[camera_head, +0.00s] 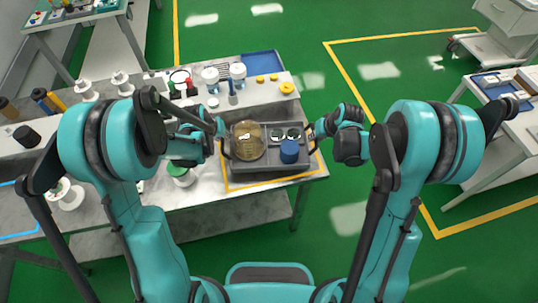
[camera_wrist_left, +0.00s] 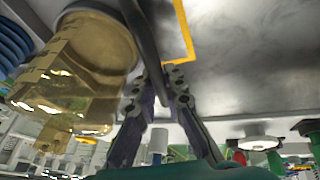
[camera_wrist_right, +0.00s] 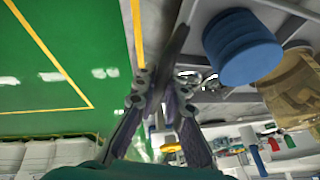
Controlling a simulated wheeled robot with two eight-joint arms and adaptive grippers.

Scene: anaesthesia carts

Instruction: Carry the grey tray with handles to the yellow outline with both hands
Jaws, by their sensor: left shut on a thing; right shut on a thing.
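The grey tray with handles (camera_head: 262,168) is at the right end of the table, inside or over the yellow outline (camera_head: 272,183); whether it rests on the surface is hard to tell. It carries an amber container (camera_head: 247,141), a blue container (camera_head: 289,151) and small round metallic items (camera_head: 293,133). My left gripper (camera_head: 221,143) is shut on the tray's left handle, a dark bar in the left wrist view (camera_wrist_left: 147,45). My right gripper (camera_head: 314,138) is shut on the right handle, also a dark bar in the right wrist view (camera_wrist_right: 174,48).
White-capped jars (camera_head: 210,80), a blue tray (camera_head: 262,65) and yellow rings (camera_head: 287,87) stand behind on the table (camera_head: 190,200). A green-lidded jar (camera_head: 181,174) is left of the grey tray. A larger yellow floor outline (camera_head: 345,72) lies to the right on open green floor.

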